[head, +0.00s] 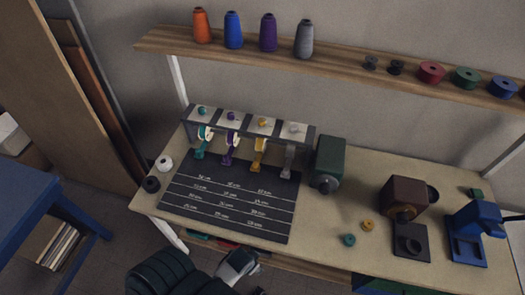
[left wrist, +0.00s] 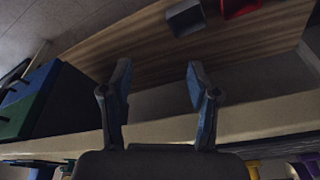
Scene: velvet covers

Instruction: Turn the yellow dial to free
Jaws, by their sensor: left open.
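The yellow dial (head: 264,121) is a small knob on a light panel, third from the left in a row of teal, purple, yellow and grey units on the bench. A yellow hooked part (head: 260,150) hangs below it. The dial's setting is too small to read. My left arm is at the bottom of the head view, below the bench's front edge and well apart from the dial. In the left wrist view my left gripper (left wrist: 158,75) is open, with nothing between its fingers. My right gripper is not in view.
A black board (head: 230,200) with white markings lies before the dials. A green motor-like box (head: 328,163) stands right of them. Spools line the shelf (head: 345,68) above. A brown machine (head: 403,196) and blue machine (head: 475,222) stand at the right.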

